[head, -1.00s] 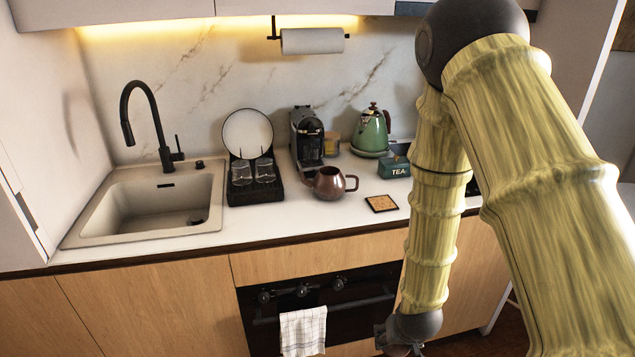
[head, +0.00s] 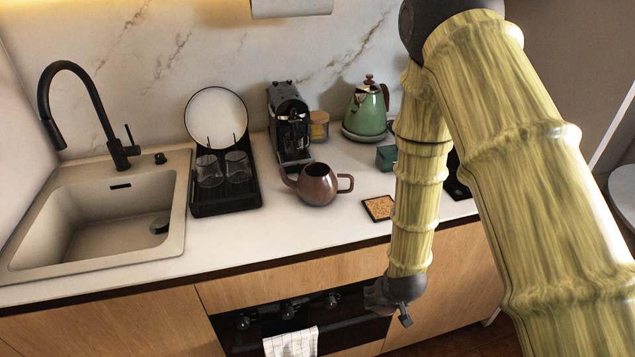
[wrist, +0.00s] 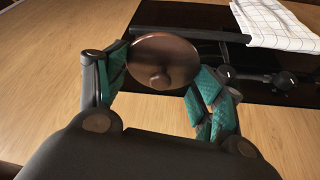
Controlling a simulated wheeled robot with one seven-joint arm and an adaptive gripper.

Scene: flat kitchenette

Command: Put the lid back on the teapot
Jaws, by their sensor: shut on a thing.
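The brown teapot (head: 318,187) stands upright on the counter with its top open, spout to the left and handle to the right. In the wrist view my gripper (wrist: 162,76) is shut on the round brown lid (wrist: 170,50), whose small knob shows. The teal finger pads are at the lid's left and right edges. In the head view my wrist is low in front of the oven, below the counter edge and right of the teapot; the lid and the fingertips cannot be made out there.
A cork coaster (head: 379,208) lies right of the teapot. A coffee machine (head: 290,125), a green kettle (head: 366,110) and a teal box (head: 386,157) stand behind. A rack with glasses (head: 224,185) is to the left, beside the sink (head: 110,205). A towel (head: 291,343) hangs on the oven.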

